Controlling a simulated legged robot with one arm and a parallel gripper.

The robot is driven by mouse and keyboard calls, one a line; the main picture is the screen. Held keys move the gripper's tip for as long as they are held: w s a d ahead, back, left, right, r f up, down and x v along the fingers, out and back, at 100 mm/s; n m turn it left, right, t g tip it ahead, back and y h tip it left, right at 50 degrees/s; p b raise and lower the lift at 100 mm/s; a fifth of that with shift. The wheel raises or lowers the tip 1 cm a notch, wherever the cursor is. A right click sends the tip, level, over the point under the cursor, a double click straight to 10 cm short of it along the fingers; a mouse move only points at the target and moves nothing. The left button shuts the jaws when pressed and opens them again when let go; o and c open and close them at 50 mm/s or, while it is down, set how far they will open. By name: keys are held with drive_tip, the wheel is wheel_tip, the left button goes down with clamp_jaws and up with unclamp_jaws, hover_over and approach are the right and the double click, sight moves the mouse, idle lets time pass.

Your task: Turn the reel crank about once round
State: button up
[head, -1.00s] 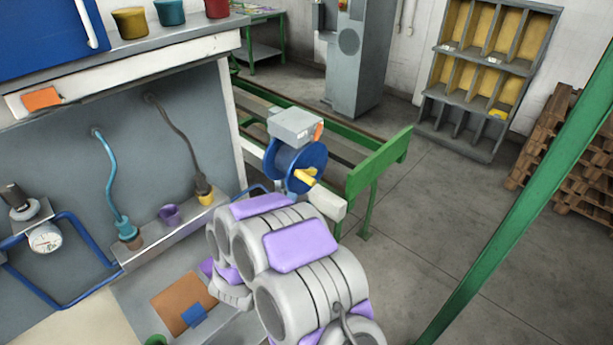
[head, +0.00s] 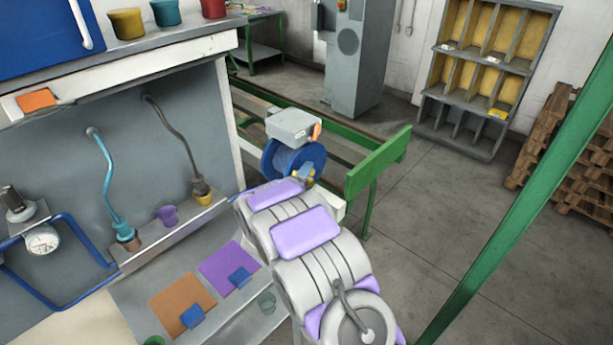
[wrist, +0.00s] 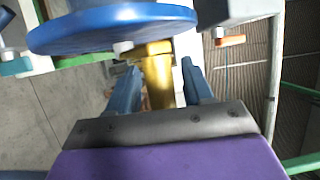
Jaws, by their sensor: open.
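The reel is a blue disc (head: 293,161) under a grey housing (head: 291,125) in the head view. Its yellow crank handle (head: 307,173) shows small at the disc's lower right, partly covered by my arm. In the wrist view the blue disc (wrist: 115,28) fills the top left and the yellow handle (wrist: 157,82) points towards my palm. My gripper (wrist: 158,68) is open, with one blue finger on each side of the handle. Gaps show beside the handle; I cannot tell whether either finger touches it. The head view does not show the fingers clearly.
A green-framed conveyor (head: 375,162) stands behind and right of the reel. A bench (head: 130,62) with cups is at left, above a shelf with brown and purple mats (head: 229,268). A green post (head: 520,195) crosses the right side.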

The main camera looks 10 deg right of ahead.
clamp_jaws()
idle(0.5)
